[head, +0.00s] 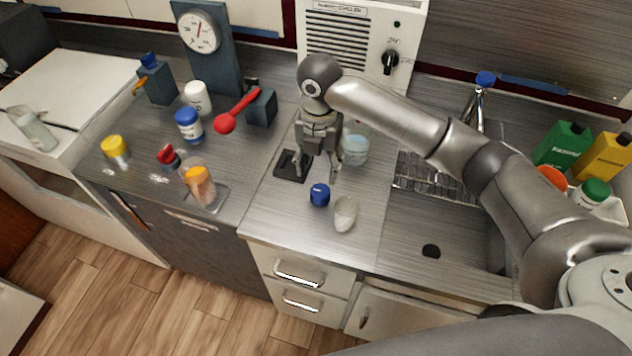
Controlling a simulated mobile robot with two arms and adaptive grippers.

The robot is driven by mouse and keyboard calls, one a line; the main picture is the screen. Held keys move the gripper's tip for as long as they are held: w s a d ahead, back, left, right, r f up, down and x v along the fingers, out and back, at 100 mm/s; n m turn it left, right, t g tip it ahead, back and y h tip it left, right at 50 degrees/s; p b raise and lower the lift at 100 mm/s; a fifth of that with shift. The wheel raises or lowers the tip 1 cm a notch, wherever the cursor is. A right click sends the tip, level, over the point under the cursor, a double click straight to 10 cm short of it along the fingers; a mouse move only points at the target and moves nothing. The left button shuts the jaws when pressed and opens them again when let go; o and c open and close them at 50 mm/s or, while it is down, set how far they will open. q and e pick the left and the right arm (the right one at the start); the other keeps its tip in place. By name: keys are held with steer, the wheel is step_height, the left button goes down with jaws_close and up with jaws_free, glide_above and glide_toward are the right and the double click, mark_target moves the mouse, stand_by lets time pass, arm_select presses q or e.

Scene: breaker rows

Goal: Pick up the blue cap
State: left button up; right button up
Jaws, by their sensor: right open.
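A small blue cap (320,194) stands on the grey counter, near its front edge and left of a pale cup. My right gripper (317,172) points down over the counter just behind the blue cap. Its fingers are apart, and nothing shows between them. The exact gap between the fingers and the cap is hard to tell. Another blue piece tops the faucet (485,79), and a white jar (187,125) on the left has a blue lid. My left gripper is not in view.
A pale cup (345,213) stands close to the right of the blue cap. A clear jar (355,149) and a black pad (291,166) are near my gripper. The sink (431,215) lies to the right. Bottles and a red spoon (236,112) occupy the left counter.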

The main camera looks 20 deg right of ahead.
mark_target(321, 191)
steer(key=f, duration=0.2)
steer(key=s+f, duration=0.1)
steer(key=f, duration=0.1)
steer(key=shift+s+p, duration=0.15)
steer(key=shift+p, duration=0.15)
steer(key=shift+f, duration=0.3)
step_height(321, 191, down, 4)
steer(key=shift+f+p, duration=0.15)
steer(key=shift+p, duration=0.75)
steer(key=shift+f, duration=0.15)
steer(key=c, duration=0.4)
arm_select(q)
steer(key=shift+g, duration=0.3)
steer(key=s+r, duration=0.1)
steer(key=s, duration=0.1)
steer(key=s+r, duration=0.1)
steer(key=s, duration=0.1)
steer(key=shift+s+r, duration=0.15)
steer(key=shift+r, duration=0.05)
arm_select(e)
steer(key=shift+c, duration=1.4)
